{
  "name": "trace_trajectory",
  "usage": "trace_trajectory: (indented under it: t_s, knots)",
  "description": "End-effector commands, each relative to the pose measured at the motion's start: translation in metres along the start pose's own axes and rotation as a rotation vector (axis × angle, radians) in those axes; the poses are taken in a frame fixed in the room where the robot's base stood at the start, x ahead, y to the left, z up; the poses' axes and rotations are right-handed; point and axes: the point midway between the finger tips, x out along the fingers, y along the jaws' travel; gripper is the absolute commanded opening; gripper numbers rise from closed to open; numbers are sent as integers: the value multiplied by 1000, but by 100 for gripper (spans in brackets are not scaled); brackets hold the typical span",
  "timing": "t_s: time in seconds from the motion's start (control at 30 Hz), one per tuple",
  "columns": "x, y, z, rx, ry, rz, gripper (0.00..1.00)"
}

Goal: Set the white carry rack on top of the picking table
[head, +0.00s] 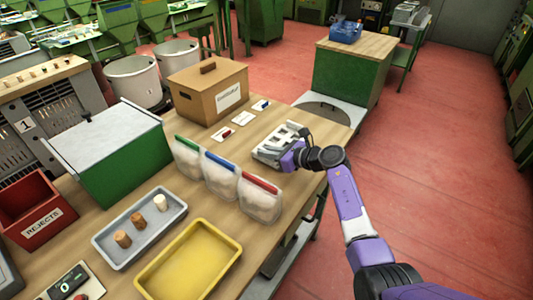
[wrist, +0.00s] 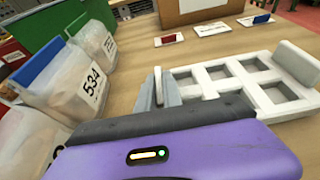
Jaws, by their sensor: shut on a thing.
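The white carry rack (head: 277,143), with square openings, is at the right part of the long wooden table (head: 322,122). In the wrist view the rack (wrist: 234,73) fills the right middle, its far end block standing up at the right. My gripper (head: 290,157) is at the rack's near right side and is shut on it. In the wrist view the gripper (wrist: 165,92) shows its finger against the rack's left end; the other contact is hidden. I cannot tell whether the rack touches the tabletop or is slightly above it.
Clear bags with green, blue and red tops (head: 222,172) stand just left of the rack. A cardboard box (head: 208,93) and small cards (head: 241,118) lie behind. A green bench with wooden top (head: 375,45) holding a blue bin (head: 346,31) stands farther back. Red floor is open at right.

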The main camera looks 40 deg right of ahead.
Motion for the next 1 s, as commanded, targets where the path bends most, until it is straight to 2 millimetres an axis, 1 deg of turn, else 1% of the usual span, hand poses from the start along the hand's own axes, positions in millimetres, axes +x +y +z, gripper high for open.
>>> trace_trajectory:
  t_s: [0.4,0.43,0.53,0.9,0.93,1.0]
  knots:
    - [2,0,-5,-2,-2,0,0]
    - [2,0,-6,-1,-1,0,12]
    - [2,0,-5,-1,-1,1,31]
    - [1,0,-2,-1,-1,1,32]
    - [1,0,0,-1,-1,1,32]
    - [-6,-1,-2,-1,-2,-2,32]
